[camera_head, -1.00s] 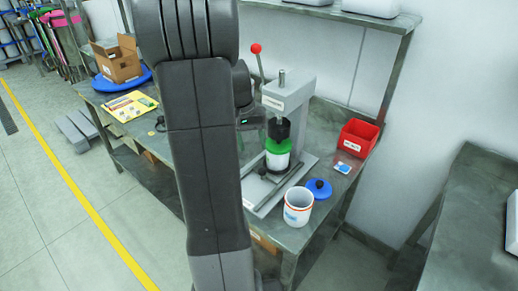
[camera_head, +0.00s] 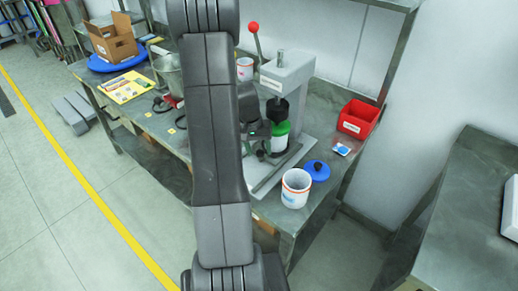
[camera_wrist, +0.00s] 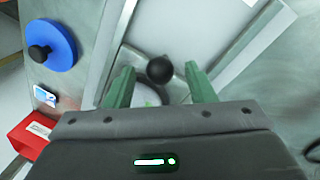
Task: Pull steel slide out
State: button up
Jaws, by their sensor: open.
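The bench press (camera_head: 287,75) stands on the bench with a red-balled lever. My gripper (camera_wrist: 157,84) is open with green fingers, low at the press base. A black ball knob (camera_wrist: 159,69) shows between the fingertips, with no clear contact. A pale plate (camera_wrist: 190,25) with grey edges lies beyond it. My arm hides part of the press base in the head view.
A white cup (camera_head: 296,188) and blue lid (camera_head: 317,170) stand right of the press, with a red bin (camera_head: 357,118) behind. The blue lid (camera_wrist: 50,45) also shows in the wrist view. A cardboard box (camera_head: 112,38) and yellow sheet (camera_head: 126,87) lie at the left.

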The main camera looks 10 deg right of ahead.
jog(key=shift+d+f, duration=0.1)
jog(key=shift+f, duration=0.3)
jog(key=shift+c, duration=0.2)
grip_shut()
jog(key=s+a+b, duration=0.1)
jog(key=s+a, duration=0.1)
jog(key=a, duration=0.1)
jog(key=s+a+b, duration=0.2)
jog(key=s+a, duration=0.1)
jog(key=a, duration=0.1)
jog(key=s+a+b, duration=0.1)
jog(key=s+a, duration=0.2)
jog(key=shift+s+a+b, duration=0.25)
jog(key=shift+a+b, duration=0.1)
jog(key=shift+a, duration=0.05)
jog(key=shift+c, duration=1.8)
grip_release()
jog(key=o, duration=0.4)
jog(key=shift+s+a+r, duration=0.1)
jog(key=shift+a, duration=0.15)
jog(key=shift+d, duration=0.1)
